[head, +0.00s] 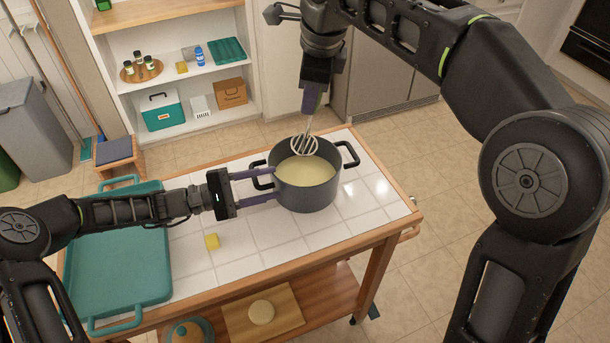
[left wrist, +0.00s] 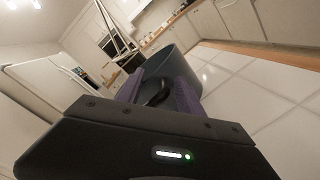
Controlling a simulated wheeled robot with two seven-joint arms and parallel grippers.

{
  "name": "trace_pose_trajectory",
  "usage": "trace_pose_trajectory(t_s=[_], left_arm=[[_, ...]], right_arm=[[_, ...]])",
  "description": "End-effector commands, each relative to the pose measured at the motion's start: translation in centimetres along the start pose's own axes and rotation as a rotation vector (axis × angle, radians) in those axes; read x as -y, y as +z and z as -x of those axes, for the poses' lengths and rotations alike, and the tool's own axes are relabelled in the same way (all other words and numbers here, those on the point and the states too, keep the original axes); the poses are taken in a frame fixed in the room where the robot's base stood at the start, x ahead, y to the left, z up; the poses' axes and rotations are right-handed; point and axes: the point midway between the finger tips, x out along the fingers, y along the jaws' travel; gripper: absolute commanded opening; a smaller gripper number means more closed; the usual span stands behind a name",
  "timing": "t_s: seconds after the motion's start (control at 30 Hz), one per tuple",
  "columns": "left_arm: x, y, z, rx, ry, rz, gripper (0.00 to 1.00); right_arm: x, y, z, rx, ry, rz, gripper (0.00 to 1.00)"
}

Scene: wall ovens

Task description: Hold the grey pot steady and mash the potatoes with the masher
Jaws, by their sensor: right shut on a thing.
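The grey pot (head: 306,199) stands on the white tiled top of the trolley, with pale yellow mash or potato (head: 305,172) inside. My left gripper (head: 272,184) reaches in from the left. Its purple fingers are spread on both sides of the pot's left handle (head: 261,183), with visible gaps. The left wrist view also shows the pot (left wrist: 184,70) and the dark handle (left wrist: 158,94) between the fingers. My right gripper (head: 312,100) is shut on the masher's handle and points down. The wire masher head (head: 304,146) hangs over the pot's back rim, seemingly above the contents.
A teal tray (head: 120,265) fills the trolley's left end. The lower shelf holds a board (head: 285,308) with a round item. The tiles right of the pot are clear.

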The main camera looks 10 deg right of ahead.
Motion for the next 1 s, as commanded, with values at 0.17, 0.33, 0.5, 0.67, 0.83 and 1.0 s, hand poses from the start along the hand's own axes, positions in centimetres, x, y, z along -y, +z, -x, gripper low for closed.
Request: trace_pose_trajectory(t_s=[0.17,0.33,0.5,0.67,0.83,1.0], left_arm=[[0.0,-0.3,0.2,-0.009,0.0,0.0,0.54],[-0.2,-0.2,0.1,-0.006,0.002,-0.002,0.57],[-0.3,-0.1,0.2,-0.004,0.004,-0.004,0.57],[-0.3,-0.1,1.4,-0.006,0.004,-0.005,0.57],[-0.3,-0.1,4.2,-0.007,0.005,-0.004,0.57],[-0.2,-0.1,7.8,-0.008,0.003,-0.003,0.57]], right_arm=[[0.0,0.0,0.0,0.0,-0.001,0.0,0.0],[0.0,0.0,0.0,0.0,-0.001,0.0,0.0],[0.0,0.0,0.0,0.0,-0.001,0.0,0.0],[0.0,0.0,0.0,0.0,-0.001,0.0,0.0],[0.0,0.0,0.0,0.0,-0.001,0.0,0.0],[0.0,0.0,0.0,0.0,-0.001,0.0,0.0]])
